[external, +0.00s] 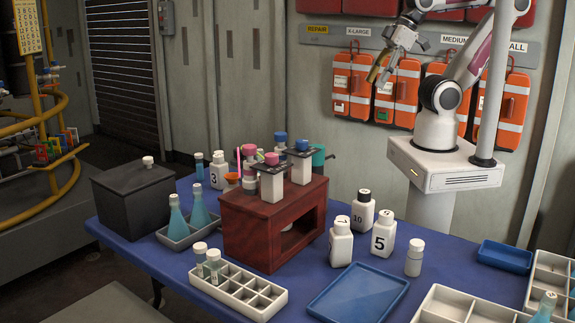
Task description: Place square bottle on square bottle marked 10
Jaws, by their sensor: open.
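The square white bottle marked 10 (361,216) stands upright on the blue table and has a dark cap. In front of it to the left is a square white bottle (340,247) with a mark like 7 on its shoulder. To its right is a square white bottle marked 5 (383,239). Another, marked 3 (217,172), stands at the back left, partly hidden by other items. My gripper (379,79) is open and empty, high in front of the wall and well above the bottles.
A red-brown wooden box (250,232) with capped holders on top stands left of the bottles. A small vial (414,260), a blue tray (357,294) and a white compartment rack (240,292) are nearby. A dark box (133,205) and flasks (179,218) stand at left.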

